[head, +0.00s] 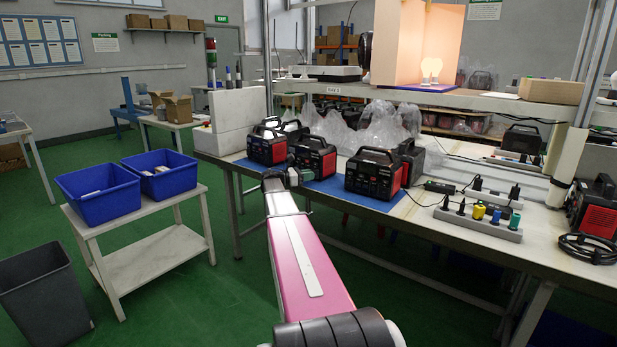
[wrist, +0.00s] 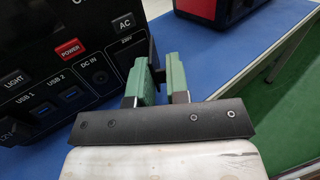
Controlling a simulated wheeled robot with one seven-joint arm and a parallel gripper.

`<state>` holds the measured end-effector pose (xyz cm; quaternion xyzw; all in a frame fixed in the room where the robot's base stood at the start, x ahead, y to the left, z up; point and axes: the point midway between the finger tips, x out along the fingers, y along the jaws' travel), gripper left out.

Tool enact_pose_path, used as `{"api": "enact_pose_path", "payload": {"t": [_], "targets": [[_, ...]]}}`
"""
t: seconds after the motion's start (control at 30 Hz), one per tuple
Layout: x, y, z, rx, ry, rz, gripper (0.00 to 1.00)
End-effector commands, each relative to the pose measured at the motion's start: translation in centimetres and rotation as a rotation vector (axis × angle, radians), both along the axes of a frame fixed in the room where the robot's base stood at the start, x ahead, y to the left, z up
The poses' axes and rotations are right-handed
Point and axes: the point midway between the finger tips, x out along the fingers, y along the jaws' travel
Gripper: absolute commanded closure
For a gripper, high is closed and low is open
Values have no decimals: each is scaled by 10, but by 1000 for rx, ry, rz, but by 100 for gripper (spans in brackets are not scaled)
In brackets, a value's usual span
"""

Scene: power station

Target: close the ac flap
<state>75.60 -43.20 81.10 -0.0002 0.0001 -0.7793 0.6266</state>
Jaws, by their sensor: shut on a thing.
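The black power station (wrist: 60,60) fills the left of the wrist view. Its front shows LIGHT, USB 1, USB 2, DC IN, a red POWER button and an AC button (wrist: 126,25). In the head view this seems to be the black and red station (head: 314,160) at the end of my arm. My gripper (wrist: 157,72) has green fingers, one on each side of a thin dark plate, which looks like the AC flap (wrist: 153,52). The flap stands out from the front, right of the AC button. My gripper (head: 291,174) also shows in the head view. The AC sockets are hidden.
Other power stations stand on the bench, one at left (head: 266,148) and one at right (head: 372,174). A blue mat (wrist: 215,55) lies under them. A power strip (head: 478,222) with plugs lies further right. A side table holds blue bins (head: 97,193).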

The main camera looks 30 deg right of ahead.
Motion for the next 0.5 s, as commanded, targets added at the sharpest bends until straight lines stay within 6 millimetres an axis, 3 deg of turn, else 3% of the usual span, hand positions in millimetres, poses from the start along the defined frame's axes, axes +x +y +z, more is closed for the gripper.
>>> {"api": "enact_pose_path", "payload": {"t": [0.13,0.17,0.2,0.23,0.5], "targets": [[-3,1,-1,2,0,-6,100],[-3,1,-1,2,0,-6,78],[-3,1,0,1,0,-5,65],[-3,1,0,1,0,-5,62],[-1,1,0,1,0,-2,62]]}}
